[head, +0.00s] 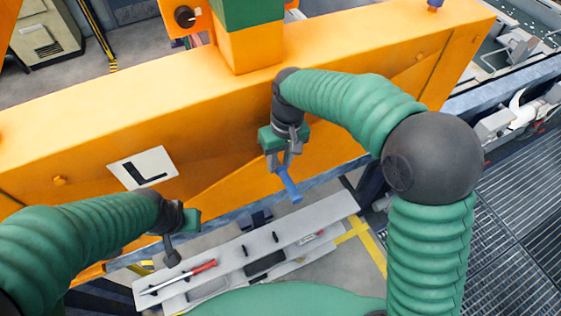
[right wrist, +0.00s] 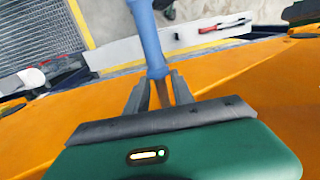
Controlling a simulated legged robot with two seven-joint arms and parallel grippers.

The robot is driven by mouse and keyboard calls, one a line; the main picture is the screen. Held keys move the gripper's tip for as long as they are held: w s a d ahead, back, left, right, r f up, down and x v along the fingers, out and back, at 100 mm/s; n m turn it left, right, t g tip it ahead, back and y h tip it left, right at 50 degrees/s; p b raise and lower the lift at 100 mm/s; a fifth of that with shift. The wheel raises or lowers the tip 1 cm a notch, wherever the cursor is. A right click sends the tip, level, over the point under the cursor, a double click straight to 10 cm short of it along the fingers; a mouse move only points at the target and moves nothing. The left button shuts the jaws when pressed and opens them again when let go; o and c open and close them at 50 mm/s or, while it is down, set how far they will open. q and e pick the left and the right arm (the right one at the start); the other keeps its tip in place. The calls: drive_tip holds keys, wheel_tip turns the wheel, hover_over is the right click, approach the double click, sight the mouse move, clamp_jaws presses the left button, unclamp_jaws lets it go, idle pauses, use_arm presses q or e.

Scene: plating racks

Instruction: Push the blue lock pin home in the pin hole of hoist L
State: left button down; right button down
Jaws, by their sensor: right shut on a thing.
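The blue lock pin (head: 289,185) hangs tilted from my right gripper (head: 284,160), whose fingers are shut on one end of it. In the right wrist view the pin (right wrist: 148,40) stands out past the two fingertips (right wrist: 157,88). Hoist L is the large orange beam (head: 225,110) with a white plate (head: 143,168) marked L. The right gripper and pin are in front of the beam's near face, right of the plate. No pin hole can be made out for certain. My left gripper (head: 173,250) is low, below the L plate; its fingers are too small to read.
A grey shelf (head: 225,262) with a red-handled tool (head: 190,272) and several dark pegs lies below the beam. An orange plate with a dark round fitting (head: 185,16) stands behind the beam. Another small blue piece (head: 435,4) sits at the beam's far right. Grating (head: 515,215) covers the right floor.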

drive_tip(key=shift+w+a, duration=0.25)
drive_tip(key=shift+w, duration=0.45)
drive_tip(key=c, duration=1)
unclamp_jaws()
drive_tip(key=shift+s, duration=0.1)
drive_tip(key=shift+r, duration=0.15)
wheel_tip(320, 180, up, 16)
drive_tip(key=d+b, duration=0.1)
drive_tip(key=b, duration=0.3)
drive_tip(key=shift+w+d+r, duration=0.2)
drive_tip(key=shift+w+d, duration=0.15)
drive_tip(key=shift+w, duration=0.1)
drive_tip(key=shift+c, duration=0.2)
